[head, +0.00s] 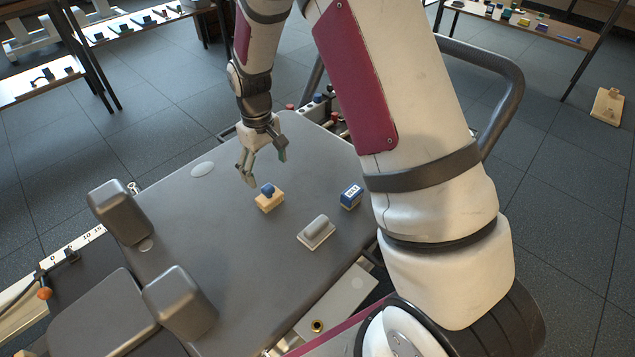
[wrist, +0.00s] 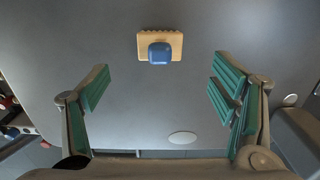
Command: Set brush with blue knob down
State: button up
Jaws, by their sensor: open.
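The brush with the blue knob (head: 269,198) has a light wooden block. It rests on the grey padded surface (head: 225,235), and it also shows in the wrist view (wrist: 160,46) at the top centre. My gripper (head: 264,168) is open and empty, above and behind the brush in the head view. In the wrist view its two green-padded fingers (wrist: 160,88) stand wide apart, with the brush beyond them and touching neither.
A blue block with a white label (head: 351,195) and a grey-handled block (head: 316,232) stand to the right of the brush. Two grey shoulder rests (head: 120,212) rise at the left. The surface left of the brush is clear.

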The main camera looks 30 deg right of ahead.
jog(key=s+d+r+m, duration=0.2)
jog(key=s+r, duration=1.5)
jog(key=r, duration=0.4)
jog(key=s+r+m, duration=0.1)
jog(key=s, duration=1)
jog(key=s+r, duration=0.2)
jog(key=s, duration=0.9)
jog(key=shift+s+d+r+m, duration=0.25)
jog(key=shift+m, duration=0.15)
notch_tip(320, 180, up, 31)
jog(key=t+p, duration=0.4)
jog(key=p, duration=2.5)
jog(key=shift+d+f, duration=0.2)
jog(key=shift+d, duration=0.1)
